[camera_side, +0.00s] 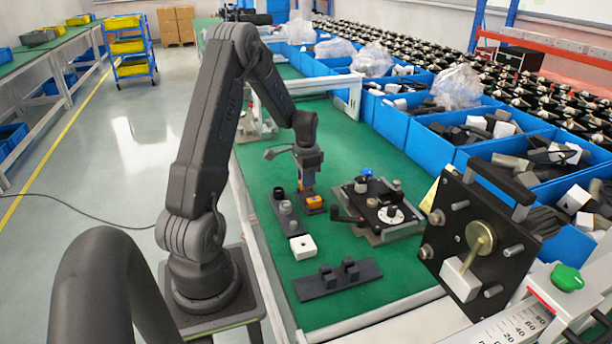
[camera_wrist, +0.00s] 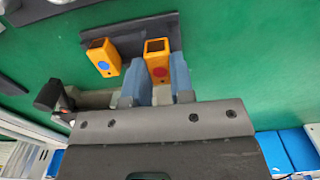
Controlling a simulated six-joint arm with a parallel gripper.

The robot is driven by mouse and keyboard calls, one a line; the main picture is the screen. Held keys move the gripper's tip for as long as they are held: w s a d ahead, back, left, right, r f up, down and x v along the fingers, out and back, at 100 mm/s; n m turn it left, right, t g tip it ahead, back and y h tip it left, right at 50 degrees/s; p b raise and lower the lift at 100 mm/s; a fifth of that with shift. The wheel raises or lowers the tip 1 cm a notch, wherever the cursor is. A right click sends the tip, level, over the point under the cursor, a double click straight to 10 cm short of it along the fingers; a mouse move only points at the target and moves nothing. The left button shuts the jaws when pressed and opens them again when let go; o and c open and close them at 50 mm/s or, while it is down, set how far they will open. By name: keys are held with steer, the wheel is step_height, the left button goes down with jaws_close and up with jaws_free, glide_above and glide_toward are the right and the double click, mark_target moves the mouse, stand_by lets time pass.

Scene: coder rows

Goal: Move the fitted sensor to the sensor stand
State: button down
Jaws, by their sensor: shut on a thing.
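My gripper (camera_side: 307,182) points down over the green bench. In the wrist view its two blue-grey fingers (camera_wrist: 157,84) are shut on an orange sensor with a red dot (camera_wrist: 157,60). A second orange sensor, with a blue dot (camera_wrist: 102,57), is at the dark sensor stand (camera_wrist: 128,33), to the left of the held one. The held sensor is at the stand's edge in this view; I cannot tell whether it touches. In the side view an orange sensor (camera_side: 314,201) shows on the small dark stand just below the fingers, which partly hide the spot.
A black fixture plate (camera_side: 380,205) with a lever and knobs stands right of my gripper. A dark strip with round parts (camera_side: 284,212), a white block (camera_side: 303,247) and a black bracket plate (camera_side: 338,278) lie nearer. Blue bins (camera_side: 470,150) line the right.

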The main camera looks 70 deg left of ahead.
steer(key=shift+f, duration=0.3)
steer(key=shift+f, duration=0.25)
stand_by(0.6)
steer(key=shift+f, duration=0.4)
steer(key=shift+f, duration=0.15)
stand_by(0.4)
steer(key=c, duration=0.9)
jaws_free()
step_height(320, 180, up, 14)
